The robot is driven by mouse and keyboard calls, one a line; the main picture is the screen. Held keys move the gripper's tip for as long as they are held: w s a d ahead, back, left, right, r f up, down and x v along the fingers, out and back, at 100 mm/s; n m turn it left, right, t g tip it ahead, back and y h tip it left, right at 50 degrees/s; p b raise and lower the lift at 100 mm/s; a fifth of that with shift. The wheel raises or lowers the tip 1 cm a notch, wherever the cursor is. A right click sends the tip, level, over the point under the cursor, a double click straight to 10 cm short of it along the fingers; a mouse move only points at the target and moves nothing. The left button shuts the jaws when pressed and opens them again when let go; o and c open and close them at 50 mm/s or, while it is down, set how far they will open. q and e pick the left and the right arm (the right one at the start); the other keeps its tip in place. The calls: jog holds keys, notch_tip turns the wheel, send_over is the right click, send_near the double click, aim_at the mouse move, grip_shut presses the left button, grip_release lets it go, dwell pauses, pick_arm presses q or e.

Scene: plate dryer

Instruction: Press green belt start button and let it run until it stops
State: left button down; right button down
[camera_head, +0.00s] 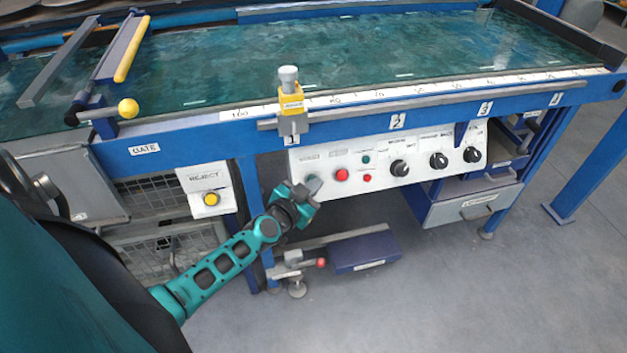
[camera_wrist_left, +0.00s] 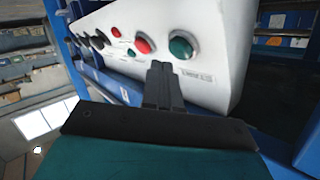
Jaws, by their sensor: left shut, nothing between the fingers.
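The green button (camera_wrist_left: 182,47) is a large round button at the end of the white control panel (camera_wrist_left: 215,50) in the left wrist view. In the head view my left gripper hides it. My left gripper (camera_head: 312,186) is shut and empty, at the left end of the panel (camera_head: 323,168). In the left wrist view its fingertips (camera_wrist_left: 159,72) are close to the panel, just below and to the left of the green button; I cannot tell if they touch. The belt (camera_head: 360,55) is a dark green wet-looking surface above. My right gripper is not in view.
A large red button (camera_head: 342,175) sits right beside my left gripper. Smaller green and red buttons and black knobs (camera_head: 399,168) follow to the right. A yellow reject button (camera_head: 211,199) is on the left. A blue box (camera_head: 362,252) is below. The floor at right is clear.

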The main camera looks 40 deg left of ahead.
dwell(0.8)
pick_arm(q)
jog(key=shift+w+a+f, duration=0.2)
jog(key=shift+a, duration=0.05)
